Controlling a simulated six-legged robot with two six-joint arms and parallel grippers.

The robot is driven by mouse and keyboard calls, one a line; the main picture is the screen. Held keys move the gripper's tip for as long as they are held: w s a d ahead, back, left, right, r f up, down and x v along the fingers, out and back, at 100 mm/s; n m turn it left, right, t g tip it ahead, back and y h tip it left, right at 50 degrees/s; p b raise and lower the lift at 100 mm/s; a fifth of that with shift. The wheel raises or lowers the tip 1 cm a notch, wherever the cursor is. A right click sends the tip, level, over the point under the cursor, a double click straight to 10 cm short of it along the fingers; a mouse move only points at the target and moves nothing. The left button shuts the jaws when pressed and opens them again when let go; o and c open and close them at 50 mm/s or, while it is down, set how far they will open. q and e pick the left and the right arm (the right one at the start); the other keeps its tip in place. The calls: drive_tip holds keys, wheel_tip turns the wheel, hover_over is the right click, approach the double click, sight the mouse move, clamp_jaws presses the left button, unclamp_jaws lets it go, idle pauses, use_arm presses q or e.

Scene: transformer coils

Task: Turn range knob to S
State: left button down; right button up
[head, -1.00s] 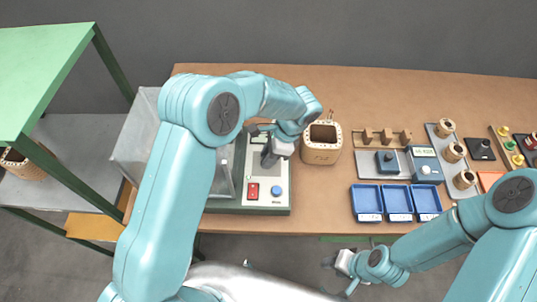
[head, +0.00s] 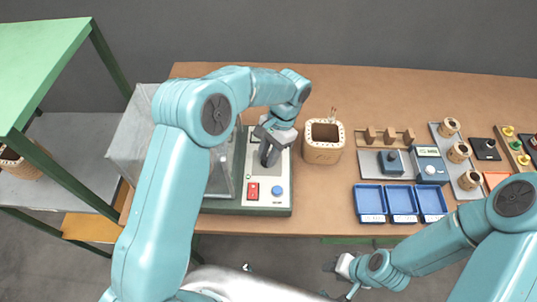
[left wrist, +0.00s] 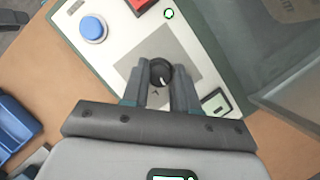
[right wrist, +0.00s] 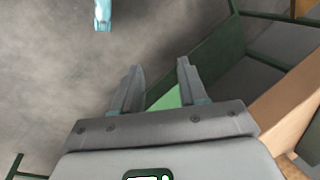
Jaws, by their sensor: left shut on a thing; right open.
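The black range knob (left wrist: 161,73) with a white pointer line sits on a grey square of the tester's pale panel (left wrist: 120,45). In the left wrist view my left gripper (left wrist: 160,75) is shut on the knob, one finger on each side. The letters around the knob are too small to read. In the head view my left gripper (head: 268,154) reaches down onto the panel and hides the knob. My right gripper (right wrist: 158,70) is open and empty; in the head view it is low in front of the table (head: 340,276).
The panel carries a red switch (head: 253,191) and a blue button (head: 277,191). A clear box (head: 140,150) stands at its left.

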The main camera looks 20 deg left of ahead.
use_arm(q)
drive_tip(key=n+h, duration=0.1)
drive_tip(key=n, duration=0.1)
drive_tip(key=n+h+b, duration=0.1)
drive_tip(key=n, duration=0.2)
drive_tip(key=shift+w+a+r+n, duration=0.1)
drive_tip(key=shift+a+n, duration=0.05)
drive_tip(key=shift+n, duration=0.15)
drive_tip(key=n+h, duration=0.2)
drive_tip(key=n, duration=0.2)
drive_tip(key=shift+a+n+b, duration=0.1)
drive_tip(key=shift+n+b, duration=0.25)
drive_tip(key=shift+n, duration=0.05)
drive_tip(key=c, duration=0.9)
unclamp_jaws()
drive_tip(key=p+v, duration=0.1)
drive_tip(key=v, duration=1.5)
drive_tip(key=shift+a+r+p, duration=0.1)
drive_tip(key=shift+r+p, duration=0.1)
drive_tip(key=shift+p, duration=0.2)
